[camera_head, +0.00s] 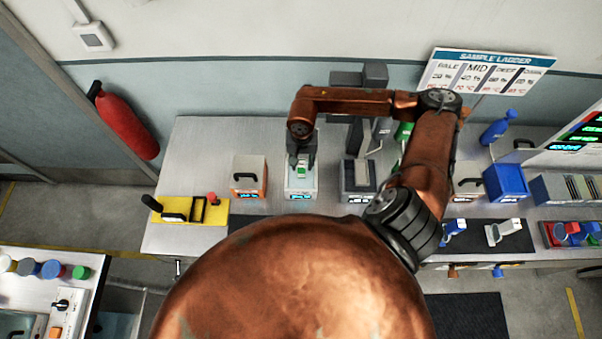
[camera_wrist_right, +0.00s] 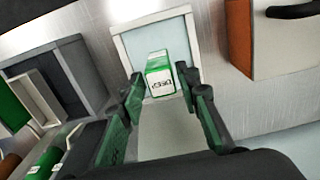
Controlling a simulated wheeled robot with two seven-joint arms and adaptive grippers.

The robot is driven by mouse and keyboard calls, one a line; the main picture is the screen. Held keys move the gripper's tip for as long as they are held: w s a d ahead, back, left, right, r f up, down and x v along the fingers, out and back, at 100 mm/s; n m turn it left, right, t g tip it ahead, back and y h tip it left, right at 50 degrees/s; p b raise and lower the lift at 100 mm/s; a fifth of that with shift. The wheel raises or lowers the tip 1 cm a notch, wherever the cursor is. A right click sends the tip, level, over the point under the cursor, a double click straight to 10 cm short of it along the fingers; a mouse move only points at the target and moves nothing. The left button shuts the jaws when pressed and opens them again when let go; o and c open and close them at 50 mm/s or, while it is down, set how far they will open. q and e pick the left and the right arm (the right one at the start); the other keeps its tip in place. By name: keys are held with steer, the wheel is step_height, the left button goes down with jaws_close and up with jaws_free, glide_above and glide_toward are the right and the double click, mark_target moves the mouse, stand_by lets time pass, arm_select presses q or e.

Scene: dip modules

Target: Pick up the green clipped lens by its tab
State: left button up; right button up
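The green lens piece (camera_wrist_right: 158,68), a green block with a white lettered label, sits in a pale, light-blue-floored holder (camera_wrist_right: 116,48) in the right wrist view. In the head view the green piece (camera_head: 301,171) shows small at the holder (camera_head: 301,194), partly covered by my gripper. My right gripper (camera_head: 302,158) is above the holder. In the right wrist view its fingers (camera_wrist_right: 163,84) are open, one on each side of the piece, with gaps visible. I cannot make out the tab or clip clearly. My left gripper is not in view.
An orange-and-white box (camera_head: 248,190) with a black handle stands left of the holder, and a dark grey device (camera_head: 358,178) stands right of it. A yellow tray (camera_head: 214,212) is farther left. A blue bin (camera_head: 507,183) and sample sign (camera_head: 487,72) are to the right.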

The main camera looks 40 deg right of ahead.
mark_target(302, 173)
steer(key=shift+w+a+f, duration=0.1)
steer(key=shift+w+f, duration=0.05)
steer(key=shift+f, duration=0.4)
steer(key=shift+w+a+f, duration=0.1)
steer(key=shift+f, duration=0.4)
steer(key=shift+f+p, duration=0.25)
steer(key=shift+p, duration=0.05)
steer(key=f, duration=0.1)
steer(key=f+p, duration=0.2)
steer(key=f, duration=0.1)
steer(key=shift+s, duration=0.3)
steer(key=shift+w+d+f, duration=0.1)
steer(key=shift+f, duration=0.5)
steer(key=shift+c, duration=0.7)
steer(key=c, duration=0.6)
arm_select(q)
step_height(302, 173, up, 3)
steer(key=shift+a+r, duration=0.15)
arm_select(e)
jaws_close()
